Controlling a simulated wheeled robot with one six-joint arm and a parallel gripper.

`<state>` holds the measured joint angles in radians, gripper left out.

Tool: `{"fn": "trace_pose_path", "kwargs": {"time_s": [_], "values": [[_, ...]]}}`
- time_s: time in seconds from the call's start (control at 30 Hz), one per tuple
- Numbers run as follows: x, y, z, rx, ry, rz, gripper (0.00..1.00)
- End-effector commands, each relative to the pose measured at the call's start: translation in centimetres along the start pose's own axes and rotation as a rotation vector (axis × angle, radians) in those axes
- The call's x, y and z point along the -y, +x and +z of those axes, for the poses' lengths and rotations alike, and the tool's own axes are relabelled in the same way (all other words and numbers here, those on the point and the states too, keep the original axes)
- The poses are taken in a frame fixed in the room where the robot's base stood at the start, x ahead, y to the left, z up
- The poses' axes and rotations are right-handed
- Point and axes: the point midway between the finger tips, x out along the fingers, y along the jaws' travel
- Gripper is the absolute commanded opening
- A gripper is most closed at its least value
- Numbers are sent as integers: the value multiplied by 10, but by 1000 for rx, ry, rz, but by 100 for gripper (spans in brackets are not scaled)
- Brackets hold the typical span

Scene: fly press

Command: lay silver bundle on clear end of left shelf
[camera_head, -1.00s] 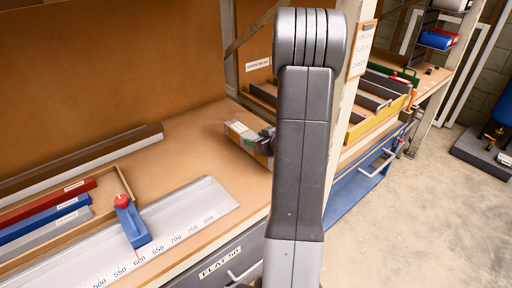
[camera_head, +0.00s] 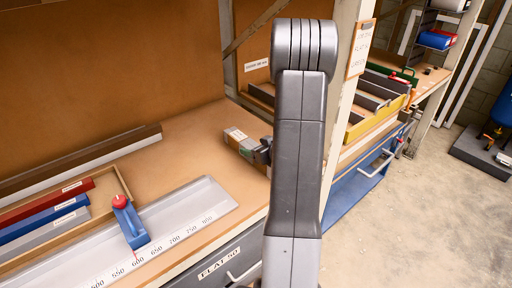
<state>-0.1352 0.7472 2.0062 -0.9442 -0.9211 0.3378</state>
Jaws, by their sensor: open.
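The silver bundle (camera_head: 240,145), a short grey block with an orange and white label, appears to lie on the left shelf (camera_head: 190,150), near its right end. Its right part is hidden behind my gripper and arm. My gripper (camera_head: 261,151) is open at the right end of the bundle, mostly hidden by my own arm. I cannot tell whether the jaws are around the bundle or beside it, or whether they touch it. Bare shelf surface shows to the left of and behind the bundle.
A steel rule (camera_head: 190,212) with a blue stop block (camera_head: 131,226) lies along the shelf's front. A wooden tray (camera_head: 122,183) holds red, blue and grey bars at left. A long dark bar (camera_head: 90,155) lies behind it. A rack upright (camera_head: 347,110) stands right of my arm.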

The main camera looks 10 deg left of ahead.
Motion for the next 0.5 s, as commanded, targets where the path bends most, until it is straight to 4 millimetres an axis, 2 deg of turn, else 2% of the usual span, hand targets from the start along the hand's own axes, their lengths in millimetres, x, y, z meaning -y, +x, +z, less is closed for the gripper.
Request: {"fn": "trace_pose_path", "kwargs": {"time_s": [0.17, 0.5], "values": [[-1, -9, -3, -1, 1, 4, 70], [-2, -77, -3, -1, 1, 5, 70]]}}
